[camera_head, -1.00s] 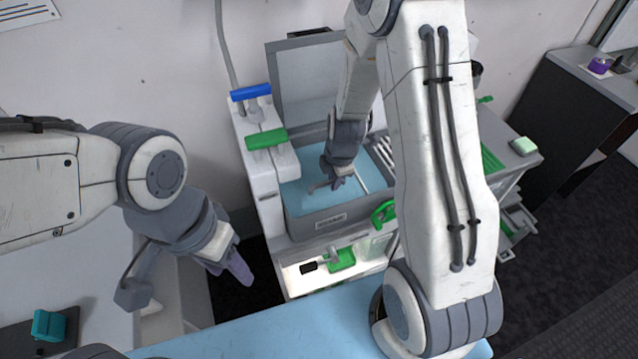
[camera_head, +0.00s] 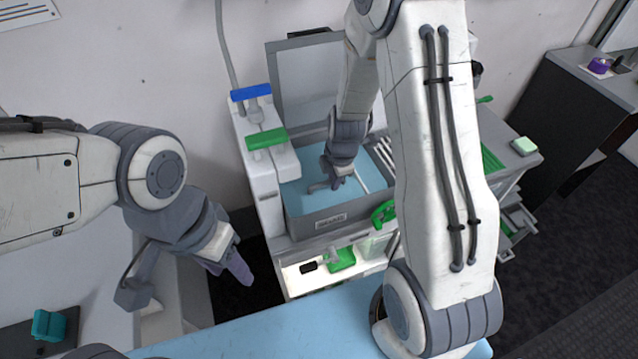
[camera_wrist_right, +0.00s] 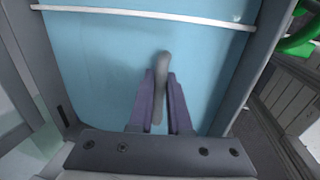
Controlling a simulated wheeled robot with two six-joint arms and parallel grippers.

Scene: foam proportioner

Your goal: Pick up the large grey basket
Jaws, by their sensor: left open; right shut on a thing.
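The large grey basket looks like the grey-walled, open box (camera_head: 345,215) with a label on its front and a light blue floor, in the middle of the head view. My right gripper (camera_head: 330,184) is down inside it. In the right wrist view its purple fingers (camera_wrist_right: 160,90) are shut on a short grey bar (camera_wrist_right: 161,66) above the blue floor. I cannot tell whether this bar joins the box. My left gripper (camera_head: 236,268) is open, off to the left of the box and apart from it.
Blue (camera_head: 250,92) and green (camera_head: 266,138) levers stand on the white housing left of the box. A green handle (camera_head: 383,212) is at its front right. A raised grey panel (camera_head: 305,80) stands behind. A light blue surface (camera_head: 290,325) lies in front.

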